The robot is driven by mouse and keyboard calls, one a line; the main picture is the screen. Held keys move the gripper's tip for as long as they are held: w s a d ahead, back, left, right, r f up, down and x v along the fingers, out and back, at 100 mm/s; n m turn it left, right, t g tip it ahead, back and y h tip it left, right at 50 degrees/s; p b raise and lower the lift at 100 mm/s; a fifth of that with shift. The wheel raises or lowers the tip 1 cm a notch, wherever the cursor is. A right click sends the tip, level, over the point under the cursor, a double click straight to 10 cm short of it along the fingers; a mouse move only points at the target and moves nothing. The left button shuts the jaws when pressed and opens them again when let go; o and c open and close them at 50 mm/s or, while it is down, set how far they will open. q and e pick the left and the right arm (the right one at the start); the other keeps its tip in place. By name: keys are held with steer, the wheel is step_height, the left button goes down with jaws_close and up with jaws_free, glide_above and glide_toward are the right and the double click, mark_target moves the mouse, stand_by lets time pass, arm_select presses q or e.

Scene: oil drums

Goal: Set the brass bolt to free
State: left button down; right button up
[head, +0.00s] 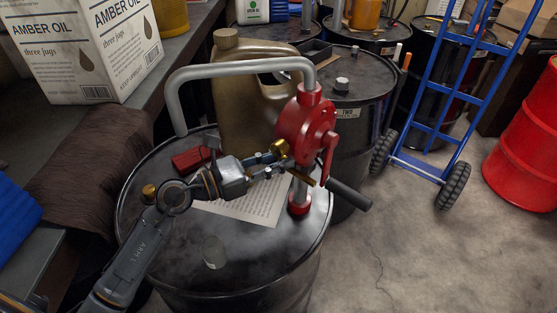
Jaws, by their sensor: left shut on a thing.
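The brass bolt (280,147) shows as a small brass knob at the left side of the red rotary hand pump (316,124). The pump stands on a black drum (175,262) in the middle of the head view. My left gripper (277,164) reaches in from the lower left, low over the drum top. Its fingers are at the brass bolt and shut on it; they hide part of it. I cannot make out the bolt's setting. The pump's crank ends in a black handle (349,195) at the lower right. My right gripper is not in view.
The pump's grey spout pipe (224,68) arches above my gripper. A tan jug (230,115) stands behind, with a red box (190,160) and a paper sheet (250,208) on the drum. A blue hand truck (440,95) stands right; floor at lower right is clear.

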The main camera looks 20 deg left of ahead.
arm_select(q)
steer(key=shift+w+a+b, duration=0.35)
steer(key=shift+a+b, duration=0.45)
steer(key=c, duration=1.2)
jaws_free()
steer(key=shift+a, duration=0.2)
